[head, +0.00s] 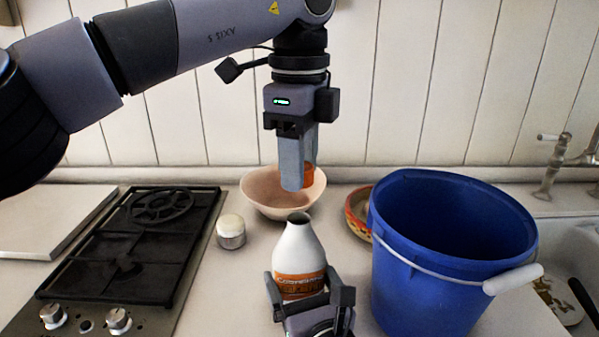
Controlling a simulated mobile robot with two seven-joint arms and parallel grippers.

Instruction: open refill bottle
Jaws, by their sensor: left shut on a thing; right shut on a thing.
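The refill bottle (299,248) is white with an orange label and stands upright on the counter. Its dark neck opening is uncovered. My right gripper (312,284) is shut on the bottle's lower body from the front. My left gripper (298,180) points down above and slightly behind the bottle's mouth. It is shut on an orange cap (308,174), which is partly hidden behind the finger. The cap is apart from the bottle.
A large blue bucket (410,275) with a white handle stands close on the right. A pinkish bowl (262,205) is behind the bottle, and a patterned bowl (357,212) is partly behind the bucket. A small white-topped jar (231,232) and a gas hob (125,262) are on the left.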

